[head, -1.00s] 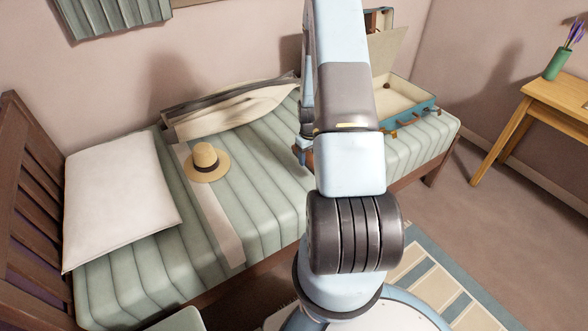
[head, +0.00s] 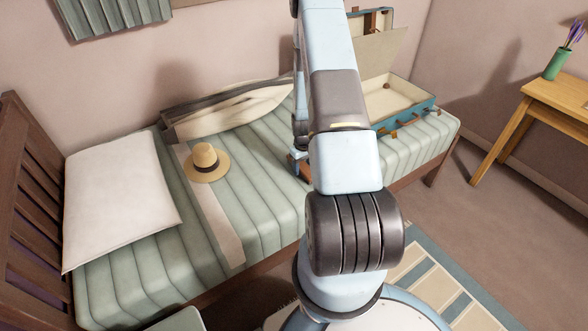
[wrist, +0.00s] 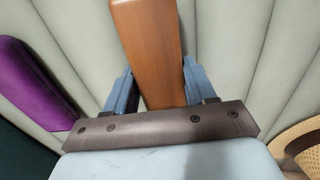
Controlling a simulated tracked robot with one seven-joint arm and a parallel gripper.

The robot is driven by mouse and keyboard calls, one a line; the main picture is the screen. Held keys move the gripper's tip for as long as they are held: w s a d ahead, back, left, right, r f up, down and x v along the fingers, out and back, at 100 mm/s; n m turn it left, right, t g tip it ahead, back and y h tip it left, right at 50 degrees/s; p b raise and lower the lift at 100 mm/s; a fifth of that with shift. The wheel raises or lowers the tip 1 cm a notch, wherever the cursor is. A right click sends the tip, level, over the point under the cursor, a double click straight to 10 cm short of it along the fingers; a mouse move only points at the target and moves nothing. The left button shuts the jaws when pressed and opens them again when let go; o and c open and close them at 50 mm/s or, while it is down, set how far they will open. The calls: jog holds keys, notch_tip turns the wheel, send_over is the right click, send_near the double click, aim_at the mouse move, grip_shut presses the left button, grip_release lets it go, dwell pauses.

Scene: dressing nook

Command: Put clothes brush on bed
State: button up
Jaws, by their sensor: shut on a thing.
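The clothes brush (wrist: 147,45) shows in the wrist view as a reddish-brown wooden piece between the two blue fingers of my gripper (wrist: 155,88). My gripper is shut on it. The bed (head: 258,222) has a striped pale green cover, which fills the background of the wrist view. In the head view my gripper (head: 297,160) is over the bed's middle, mostly hidden behind my arm, with a bit of brown brush showing beside it. I cannot tell whether the brush touches the cover.
A straw hat (head: 207,163) and a white pillow (head: 120,205) lie on the bed left of my gripper. An open suitcase (head: 405,105) lies at the bed's right end. A purple thing (wrist: 38,80) shows at left in the wrist view. Cover between hat and arm is clear.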

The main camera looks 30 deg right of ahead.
jog(key=shift+f, duration=0.15)
jog(key=o, duration=1.1)
jog(key=shift+c, duration=0.2)
jog(key=shift+r, duration=0.2)
